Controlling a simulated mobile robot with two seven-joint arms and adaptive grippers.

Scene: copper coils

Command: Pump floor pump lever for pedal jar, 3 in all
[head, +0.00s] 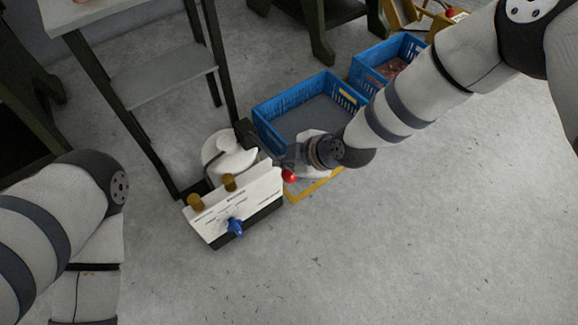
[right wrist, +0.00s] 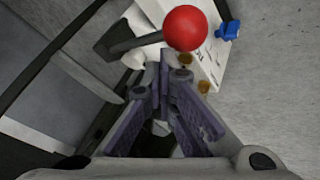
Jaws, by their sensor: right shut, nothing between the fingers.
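The floor pump unit (head: 262,196) stands on the floor with a white front panel, brass knobs and a blue knob. Its lever ends in a red ball (head: 289,176). In the right wrist view the red ball (right wrist: 184,28) and the dark lever rod (right wrist: 133,43) lie just beyond the fingertips. A rounded white jar-like vessel (head: 226,158) sits behind the panel. My right gripper (head: 284,160) is shut and empty beside the lever's end; its fingers (right wrist: 166,70) meet at the tips. I cannot tell whether they touch the lever. My left gripper is out of view; only its arm shows.
Two blue crates, one near (head: 262,115) and one farther (head: 360,78), stand behind the pump. A dark-legged stand with a grey shelf (head: 165,78) rises close behind it. Yellow floor marking (head: 315,189) lies beside the pump. The floor in front and to the right is clear.

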